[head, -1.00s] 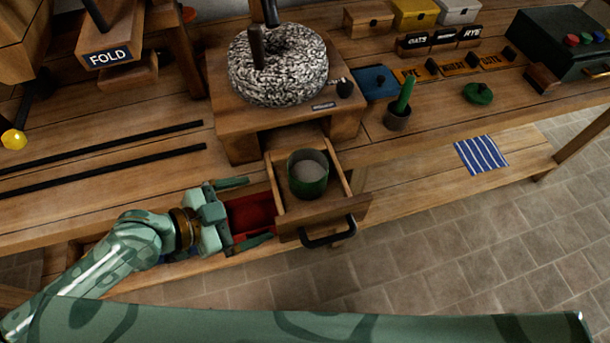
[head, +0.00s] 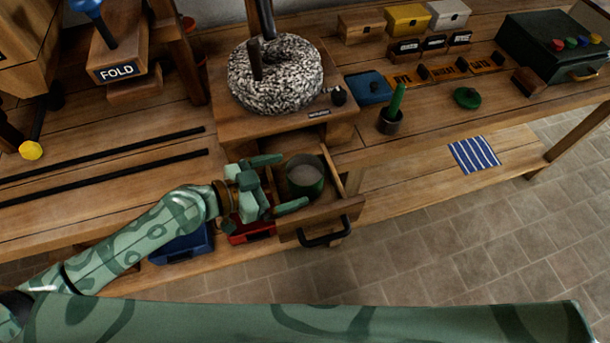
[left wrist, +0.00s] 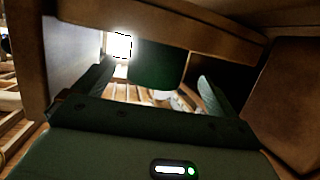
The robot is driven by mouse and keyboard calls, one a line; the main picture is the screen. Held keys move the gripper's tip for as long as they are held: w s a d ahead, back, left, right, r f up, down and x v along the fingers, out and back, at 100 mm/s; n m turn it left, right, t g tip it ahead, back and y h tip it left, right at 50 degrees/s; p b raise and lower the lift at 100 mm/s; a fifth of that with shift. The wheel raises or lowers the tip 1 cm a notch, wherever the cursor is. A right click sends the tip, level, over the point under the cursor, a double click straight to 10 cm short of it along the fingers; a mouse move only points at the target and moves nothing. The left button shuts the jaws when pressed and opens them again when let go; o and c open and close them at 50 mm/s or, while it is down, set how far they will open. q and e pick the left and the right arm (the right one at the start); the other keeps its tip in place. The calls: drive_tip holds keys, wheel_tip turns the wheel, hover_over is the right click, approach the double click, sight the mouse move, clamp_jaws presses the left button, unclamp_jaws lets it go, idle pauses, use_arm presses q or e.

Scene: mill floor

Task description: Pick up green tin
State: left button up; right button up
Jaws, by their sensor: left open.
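The green tin (head: 311,189) stands upright in the pulled-out wooden drawer (head: 346,212), with pale grey contents at its open top. My left gripper (head: 281,181) is open at the tin's left side, one finger toward the back and one toward the front. In the left wrist view the tin (left wrist: 158,68) is a dark green shape between and beyond the two spread fingers (left wrist: 153,88). I cannot tell whether either finger touches it. The right gripper is in neither view.
The drawer's side walls and black handle (head: 326,234) are close around the gripper. The mill with its speckled stone (head: 276,90) stands behind. Red (head: 250,236) and blue (head: 182,246) bins sit on the lower shelf. A striped cloth (head: 474,155) lies right.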

sight(320, 172)
use_arm(q)
drive_tip(key=x, duration=0.5)
drive_tip(key=shift+d+f+p, duration=0.2)
drive_tip(key=shift+d+p, duration=0.1)
drive_tip(key=shift+p, duration=0.1)
drive_tip(key=c, duration=1.2)
